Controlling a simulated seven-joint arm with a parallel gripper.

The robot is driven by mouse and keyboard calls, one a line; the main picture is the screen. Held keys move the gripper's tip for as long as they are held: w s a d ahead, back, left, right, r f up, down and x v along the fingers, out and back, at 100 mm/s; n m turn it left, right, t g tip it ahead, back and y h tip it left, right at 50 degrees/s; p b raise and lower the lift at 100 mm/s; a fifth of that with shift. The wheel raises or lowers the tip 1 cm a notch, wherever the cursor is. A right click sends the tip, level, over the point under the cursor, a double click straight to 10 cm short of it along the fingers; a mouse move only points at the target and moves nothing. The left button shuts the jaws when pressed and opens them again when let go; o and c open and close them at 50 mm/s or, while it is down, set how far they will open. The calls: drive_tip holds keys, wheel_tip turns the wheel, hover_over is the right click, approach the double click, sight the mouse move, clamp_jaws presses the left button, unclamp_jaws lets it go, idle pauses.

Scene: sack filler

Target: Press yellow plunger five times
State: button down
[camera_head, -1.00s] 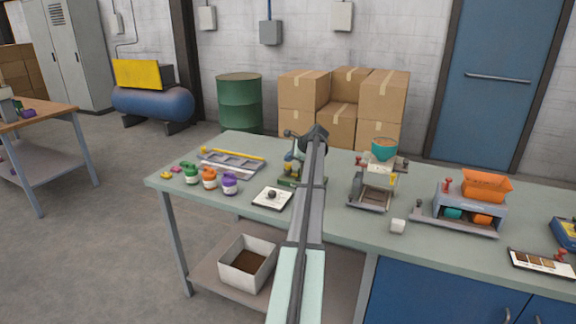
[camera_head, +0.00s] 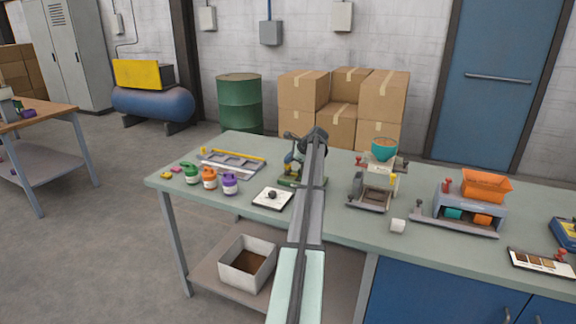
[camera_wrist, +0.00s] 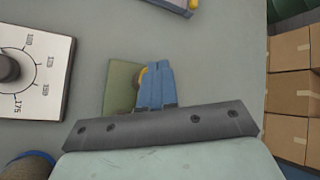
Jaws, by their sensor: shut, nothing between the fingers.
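The small device with a green base (camera_head: 288,183) stands on the bench, partly hidden behind my arm in the head view. In the wrist view, a yellow rounded edge (camera_wrist: 141,74) peeks out beside the blue fingers of my gripper (camera_wrist: 155,70), with the green base (camera_wrist: 120,88) beneath. The fingers are shut with nothing between them. They overlap the yellow part in the picture; I cannot tell whether they touch it.
A white dial plate (camera_head: 272,197) lies left of the device. Green (camera_head: 191,174), orange (camera_head: 209,178) and purple (camera_head: 229,184) containers stand farther left. A grey tray (camera_head: 232,163) lies behind them. A machine with a teal bowl (camera_head: 384,150) stands to the right.

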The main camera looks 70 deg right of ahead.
sight(290, 165)
drive_tip(key=shift+s+a+f, duration=0.1)
drive_tip(key=shift+s+f, duration=0.15)
drive_tip(key=shift+f, duration=0.6)
idle(0.7)
drive_tip(key=shift+r, duration=0.1)
drive_tip(key=shift+d+r, duration=0.25)
drive_tip(key=shift+r, duration=0.6)
drive_tip(key=shift+w+r, duration=0.1)
drive_tip(key=shift+r, duration=2.6)
